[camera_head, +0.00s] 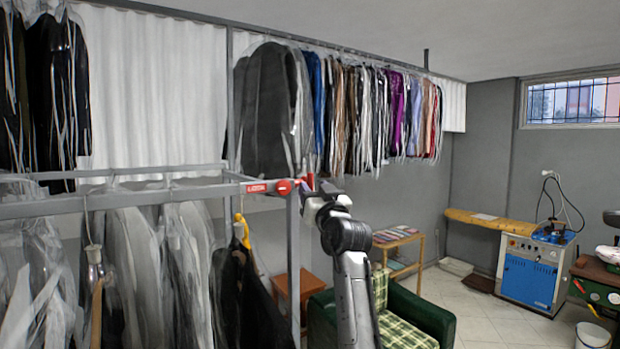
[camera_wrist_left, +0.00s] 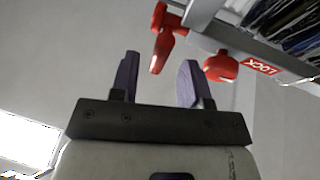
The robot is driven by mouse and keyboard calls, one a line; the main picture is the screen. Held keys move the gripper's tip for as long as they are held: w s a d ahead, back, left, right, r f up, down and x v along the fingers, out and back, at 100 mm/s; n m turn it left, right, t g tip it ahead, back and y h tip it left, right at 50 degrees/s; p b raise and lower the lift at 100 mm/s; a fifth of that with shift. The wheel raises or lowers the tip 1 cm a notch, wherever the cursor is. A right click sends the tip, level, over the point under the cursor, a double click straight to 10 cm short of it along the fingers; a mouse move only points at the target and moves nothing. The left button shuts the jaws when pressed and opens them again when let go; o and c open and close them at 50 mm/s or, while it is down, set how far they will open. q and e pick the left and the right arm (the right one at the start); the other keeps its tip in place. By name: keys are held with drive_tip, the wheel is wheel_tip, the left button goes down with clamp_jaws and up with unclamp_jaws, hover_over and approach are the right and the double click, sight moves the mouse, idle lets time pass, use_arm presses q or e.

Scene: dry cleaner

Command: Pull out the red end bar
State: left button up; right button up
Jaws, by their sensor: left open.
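The red end bar (camera_head: 309,181) sits at the right end of the grey front garment rail, beside a round red knob (camera_head: 284,187) and a red label (camera_head: 256,188). In the left wrist view the red end bar (camera_wrist_left: 163,38) hangs from the rail end, ahead of my fingers. The red knob (camera_wrist_left: 221,66) and LOCK label (camera_wrist_left: 263,67) are to its right. My left gripper (camera_wrist_left: 160,72) is open, with nothing between its two fingers. In the head view my left gripper (camera_head: 312,193) is close to the bar; its fingertips are hard to make out. My right gripper is not seen.
Bagged garments (camera_head: 150,265) hang from the front rail (camera_head: 130,197) on the left. More garments (camera_head: 350,115) hang on a high rail behind. A green armchair (camera_head: 425,326) stands below right of my arm. The tiled floor (camera_head: 480,325) is open at the right.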

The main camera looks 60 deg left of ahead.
use_arm(q)
drive_tip(key=shift+p+x, duration=0.4)
drive_tip(key=shift+x, duration=1.1)
clamp_jaws()
